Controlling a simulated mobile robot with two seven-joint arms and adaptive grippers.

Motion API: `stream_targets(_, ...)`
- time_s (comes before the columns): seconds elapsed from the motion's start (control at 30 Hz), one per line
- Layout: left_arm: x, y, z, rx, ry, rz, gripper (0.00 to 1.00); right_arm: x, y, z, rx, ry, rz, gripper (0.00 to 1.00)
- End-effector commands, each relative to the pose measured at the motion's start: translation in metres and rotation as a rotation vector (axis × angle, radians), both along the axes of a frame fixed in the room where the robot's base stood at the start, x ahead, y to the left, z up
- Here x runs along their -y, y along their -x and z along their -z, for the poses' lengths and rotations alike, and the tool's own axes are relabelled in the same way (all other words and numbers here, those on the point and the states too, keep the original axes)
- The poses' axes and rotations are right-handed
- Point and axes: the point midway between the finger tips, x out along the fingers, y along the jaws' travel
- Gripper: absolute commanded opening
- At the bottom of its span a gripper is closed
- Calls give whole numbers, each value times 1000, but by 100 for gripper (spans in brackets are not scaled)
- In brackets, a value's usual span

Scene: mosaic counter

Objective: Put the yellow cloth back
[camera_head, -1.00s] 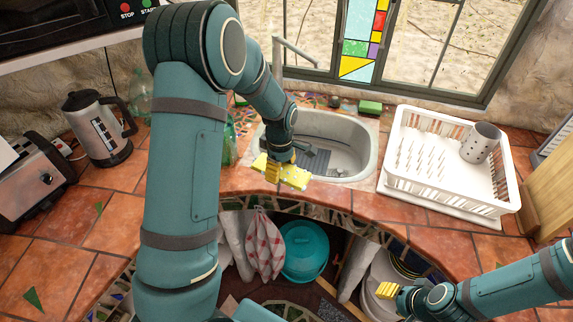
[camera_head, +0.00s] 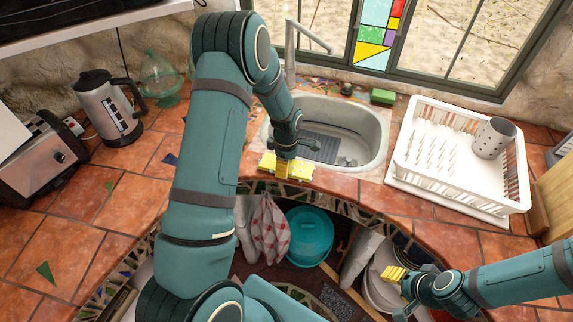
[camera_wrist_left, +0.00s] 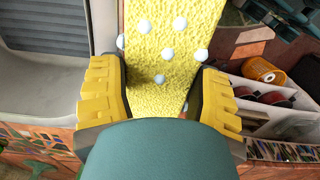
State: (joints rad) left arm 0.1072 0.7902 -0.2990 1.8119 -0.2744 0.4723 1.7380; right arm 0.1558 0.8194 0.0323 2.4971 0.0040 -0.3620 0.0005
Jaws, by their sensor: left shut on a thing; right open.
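The yellow cloth (camera_head: 301,171) with white dots is in my left gripper (camera_head: 283,168), at the counter's front edge just before the sink. In the left wrist view the cloth (camera_wrist_left: 172,45) stretches away between the two yellow fingers of the left gripper (camera_wrist_left: 160,92), which are shut on it. I cannot tell whether the cloth touches the counter. My right gripper (camera_head: 398,277) is open and empty at the lower right, in front of the open shelf with plates.
The metal sink (camera_head: 372,150) lies behind the cloth. A white dish rack (camera_head: 455,192) with a grey cup (camera_head: 494,138) stands right of it. A kettle (camera_head: 108,107) and toaster (camera_head: 40,155) stand left.

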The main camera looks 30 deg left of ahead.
Motion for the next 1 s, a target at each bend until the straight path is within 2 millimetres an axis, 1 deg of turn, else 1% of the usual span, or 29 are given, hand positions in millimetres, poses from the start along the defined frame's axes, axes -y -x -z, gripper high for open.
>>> stream_targets(0.07, 0, 0, 5, 1, 1, 1, 27, 0, 0, 0, 0, 0, 0, 47)
stream_targets(0.27, 0, -1, 5, 2, 1, 1, 27, 0, 0, 0, 0, 0, 0, 47)
stream_targets(0.4, 0, -1, 9, 2, 0, 1, 27, 0, 0, 4, 0, 0, 0, 47)
stream_targets(0.43, 0, 0, 9, 1, 1, 1, 72, 0, 0, 4, 0, 0, 0, 47)
stream_targets(0.5, 0, 0, 8, 1, 1, 1, 93, 0, 0, 3, 0, 0, 0, 47)
stream_targets(0.83, 0, 0, 7, 1, 1, 1, 93, 0, 0, 2, 0, 0, 0, 47)
stream_targets(0.93, 0, -1, 1, 3, 0, 2, 93, 0, 0, -2, 0, 0, 0, 47)
stream_targets(1.0, 0, -1, -8, 4, -1, 1, 93, 0, 0, -1, 0, 0, 0, 47)
